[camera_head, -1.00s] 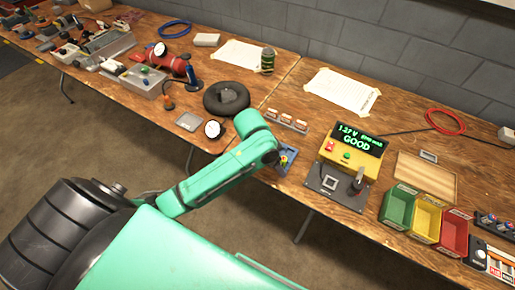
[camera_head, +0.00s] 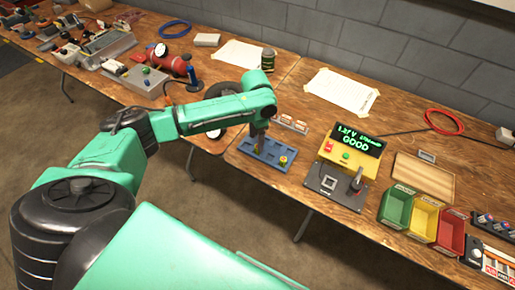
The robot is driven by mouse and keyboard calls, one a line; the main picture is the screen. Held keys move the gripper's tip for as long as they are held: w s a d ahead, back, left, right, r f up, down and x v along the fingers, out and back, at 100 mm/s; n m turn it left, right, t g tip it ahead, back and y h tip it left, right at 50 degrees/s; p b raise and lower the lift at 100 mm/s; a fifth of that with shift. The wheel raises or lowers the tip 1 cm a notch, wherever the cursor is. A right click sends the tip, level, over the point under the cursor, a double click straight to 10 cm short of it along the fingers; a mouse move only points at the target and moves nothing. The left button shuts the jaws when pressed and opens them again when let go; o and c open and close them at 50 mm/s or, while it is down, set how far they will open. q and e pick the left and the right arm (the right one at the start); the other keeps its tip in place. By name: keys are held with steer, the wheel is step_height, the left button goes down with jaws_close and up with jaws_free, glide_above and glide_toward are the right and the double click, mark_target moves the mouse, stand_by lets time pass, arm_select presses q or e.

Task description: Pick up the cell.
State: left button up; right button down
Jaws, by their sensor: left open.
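A blue tray (camera_head: 270,162) with several slots lies near the front edge of the bench. A small yellow-green cell (camera_head: 283,160) stands at its right end. My left gripper (camera_head: 259,146) points down over the tray's left part, to the left of the cell and apart from it. It looks small and partly hidden under my green wrist, and is open. My right gripper is not in view.
A yellow tester (camera_head: 350,153) reading "GOOD", with a grey plate (camera_head: 328,182), stands right of the tray. Green (camera_head: 397,208), yellow (camera_head: 425,219) and red (camera_head: 452,232) bins stand further right. A small rack (camera_head: 291,124) lies behind the tray.

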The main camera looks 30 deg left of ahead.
arm_select(q)
steer(key=f, duration=0.4)
steer(key=shift+w+f, duration=0.3)
steer(key=shift+f, duration=0.05)
jaws_close()
